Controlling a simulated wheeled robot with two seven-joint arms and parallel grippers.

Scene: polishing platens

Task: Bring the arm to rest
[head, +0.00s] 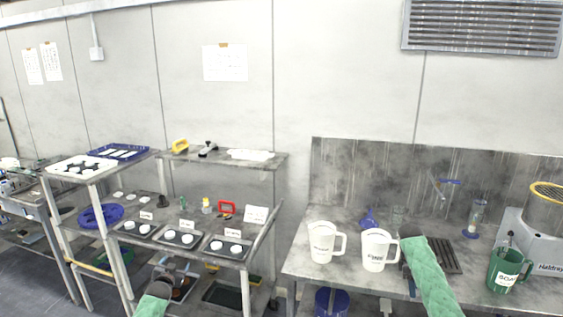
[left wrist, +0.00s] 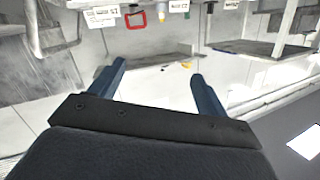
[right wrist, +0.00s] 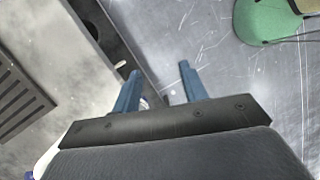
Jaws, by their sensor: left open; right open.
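My left arm in its green sleeve (head: 152,305) shows at the bottom of the head view, low in front of the shelf rack. My left gripper (left wrist: 160,88) is open, with nothing between its two blue fingers in the left wrist view. My right arm in its green sleeve (head: 430,277) reaches over the steel bench, just right of a white pitcher. My right gripper (right wrist: 159,72) is open and empty in the right wrist view. In the head view the fingers of both grippers are hard to make out.
Two white pitchers (head: 321,243) (head: 375,250) stand on the bench (head: 300,262), left of my right arm. A green pitcher (head: 505,271) and a grey polishing machine (head: 540,250) stand to its right. The rack's tilted shelf holds trays of white discs (head: 180,238).

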